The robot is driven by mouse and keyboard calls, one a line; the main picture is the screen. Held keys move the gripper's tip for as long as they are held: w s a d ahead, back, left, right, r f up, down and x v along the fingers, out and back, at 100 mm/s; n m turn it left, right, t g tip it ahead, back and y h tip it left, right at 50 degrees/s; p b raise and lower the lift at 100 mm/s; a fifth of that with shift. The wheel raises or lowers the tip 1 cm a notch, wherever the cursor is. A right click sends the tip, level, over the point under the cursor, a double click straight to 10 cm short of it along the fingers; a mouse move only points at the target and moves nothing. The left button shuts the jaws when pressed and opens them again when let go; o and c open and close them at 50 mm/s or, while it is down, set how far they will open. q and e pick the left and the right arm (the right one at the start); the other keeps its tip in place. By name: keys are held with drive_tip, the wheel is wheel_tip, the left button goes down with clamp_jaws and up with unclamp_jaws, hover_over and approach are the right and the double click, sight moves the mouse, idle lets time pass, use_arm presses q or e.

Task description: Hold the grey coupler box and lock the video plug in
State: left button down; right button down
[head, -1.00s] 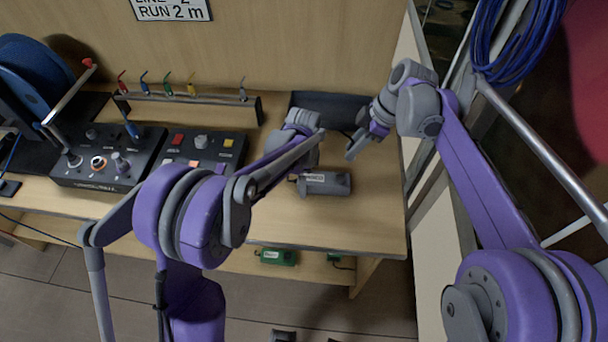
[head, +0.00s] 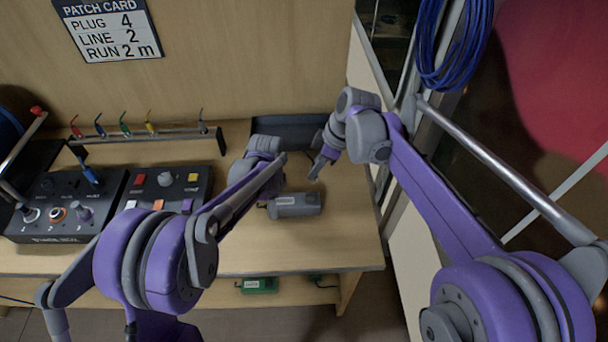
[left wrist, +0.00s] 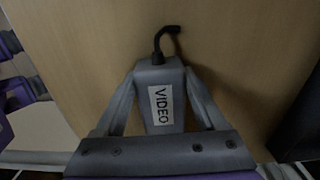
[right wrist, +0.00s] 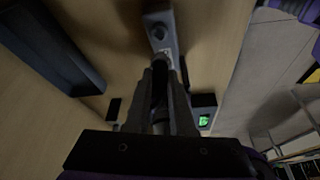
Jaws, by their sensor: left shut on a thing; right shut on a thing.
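The grey coupler box (head: 296,206) lies lengthwise over the right part of the table in the head view. The left wrist view shows its VIDEO label and a short black cable at its far end. My left gripper (left wrist: 160,76) is shut on this box (left wrist: 174,77), one finger along each side. Its fingers are hidden in the head view. My right gripper (head: 318,168) is beside the box. In the right wrist view it is shut on a dark plug (right wrist: 161,98). The plug's tip meets the grey box end (right wrist: 172,46); whether it is locked cannot be told.
A dark tray (head: 290,122) stands at the back of the table. Control panels (head: 68,205) and a rack of coloured leads (head: 150,132) are to the left. A green box (head: 258,285) sits on the lower shelf. Bare table lies around the coupler.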

drive_tip(key=m, duration=0.1)
drive_tip(key=f+m+t, duration=0.1)
drive_tip(key=m, duration=0.1)
drive_tip(key=a+m+t, duration=0.1)
drive_tip(key=m, duration=0.1)
drive_tip(key=shift+w+f+h, duration=0.2)
drive_tip(key=shift+f+h, duration=0.1)
drive_tip(key=shift+f, duration=0.1)
drive_tip(key=shift+f, duration=2.3)
use_arm(q)
drive_tip(key=c, duration=0.7)
unclamp_jaws()
drive_tip(key=c, duration=0.9)
